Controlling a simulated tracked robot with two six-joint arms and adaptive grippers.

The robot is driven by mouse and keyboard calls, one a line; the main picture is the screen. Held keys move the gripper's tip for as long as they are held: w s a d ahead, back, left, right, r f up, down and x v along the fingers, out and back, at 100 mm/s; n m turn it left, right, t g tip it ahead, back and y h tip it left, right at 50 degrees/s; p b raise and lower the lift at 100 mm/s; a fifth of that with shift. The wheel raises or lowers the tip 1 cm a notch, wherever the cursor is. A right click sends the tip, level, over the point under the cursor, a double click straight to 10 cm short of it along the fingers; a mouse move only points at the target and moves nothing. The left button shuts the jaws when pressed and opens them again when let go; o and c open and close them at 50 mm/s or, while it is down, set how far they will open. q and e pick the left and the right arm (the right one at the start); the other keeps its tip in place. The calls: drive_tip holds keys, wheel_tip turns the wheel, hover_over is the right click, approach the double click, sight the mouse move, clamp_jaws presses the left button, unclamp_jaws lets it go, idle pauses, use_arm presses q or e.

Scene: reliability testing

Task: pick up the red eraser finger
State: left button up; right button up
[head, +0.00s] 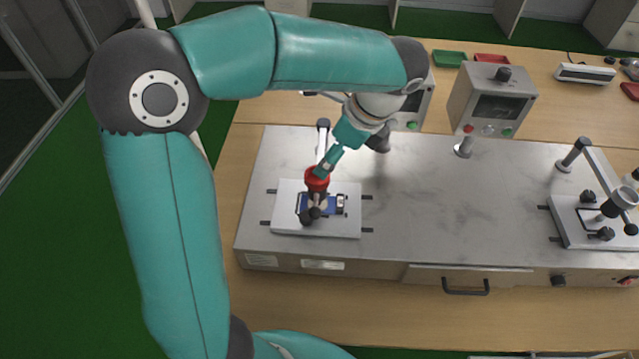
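The red eraser finger (317,180) stands roughly upright at the left test station, above a pale clamp plate (345,222). Its lower end is partly hidden among dark fittings and a blue sample (335,205). My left arm arches over the bench from the left, and my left gripper (325,164) points down at the top of the red finger. It touches or almost touches it; a gap cannot be made out. The fingertips are small and partly hidden, so their opening is unclear. My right gripper is not in view.
A second test station (575,235) with a swing arm stands at the right end of the metal bench top (450,210). Grey control boxes (492,98) stand behind. A green tray (449,59) and a red tray (492,58) lie at the back. The bench middle is clear.

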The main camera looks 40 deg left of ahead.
sight(316, 178)
use_arm(q)
drive_tip(key=shift+p+x, duration=0.55)
drive_tip(key=shift+x, duration=3.85)
drive_tip(key=shift+s+d, duration=0.15)
drive_tip(key=shift+d, duration=0.05)
drive_tip(key=c, duration=1.3)
